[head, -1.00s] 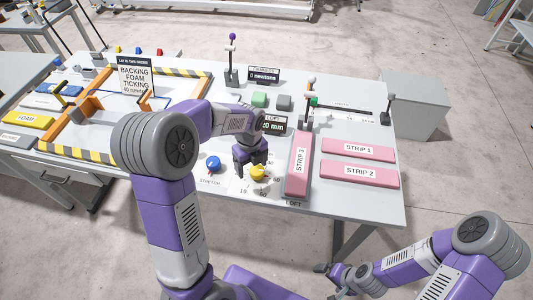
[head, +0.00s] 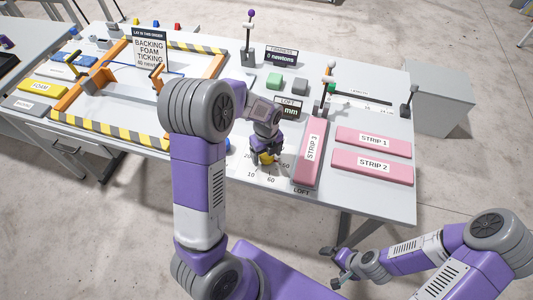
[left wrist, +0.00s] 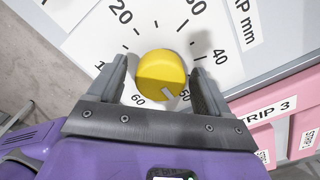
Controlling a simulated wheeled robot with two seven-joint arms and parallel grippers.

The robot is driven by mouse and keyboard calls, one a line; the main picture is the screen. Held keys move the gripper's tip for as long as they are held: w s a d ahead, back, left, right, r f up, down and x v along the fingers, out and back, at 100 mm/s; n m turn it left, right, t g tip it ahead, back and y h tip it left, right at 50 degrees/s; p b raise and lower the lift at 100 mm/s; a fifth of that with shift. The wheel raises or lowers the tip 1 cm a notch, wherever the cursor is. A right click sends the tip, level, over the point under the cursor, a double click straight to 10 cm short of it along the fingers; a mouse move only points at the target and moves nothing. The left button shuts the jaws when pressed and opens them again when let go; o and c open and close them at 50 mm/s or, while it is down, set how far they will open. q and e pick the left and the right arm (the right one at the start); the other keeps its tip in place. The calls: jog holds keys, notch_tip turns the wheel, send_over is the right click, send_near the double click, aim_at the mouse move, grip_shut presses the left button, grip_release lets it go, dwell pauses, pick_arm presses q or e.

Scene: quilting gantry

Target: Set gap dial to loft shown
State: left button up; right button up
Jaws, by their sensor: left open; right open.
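In the left wrist view the yellow dial (left wrist: 160,72) lies between the two open fingers of my left gripper (left wrist: 157,68), with visible gaps at both sides. Its pale pointer mark faces the lower right, between the 60 and 50 numbers. The loft display (head: 290,110) is partly hidden by my left arm; only "mm" reads clearly. My right gripper (head: 338,268) is open and empty, off the table's front edge.
The pink STRIP 3 (head: 310,153) stands close right of the dial, with STRIP 1 (head: 373,142) and STRIP 2 (head: 372,166) further right. A blue knob (head: 228,145) is mostly hidden behind my left arm. A striped frame (head: 110,134) lies at left.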

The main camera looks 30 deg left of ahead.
pick_arm(q)
jog(key=c, duration=1)
jog(key=shift+n, duration=0.3)
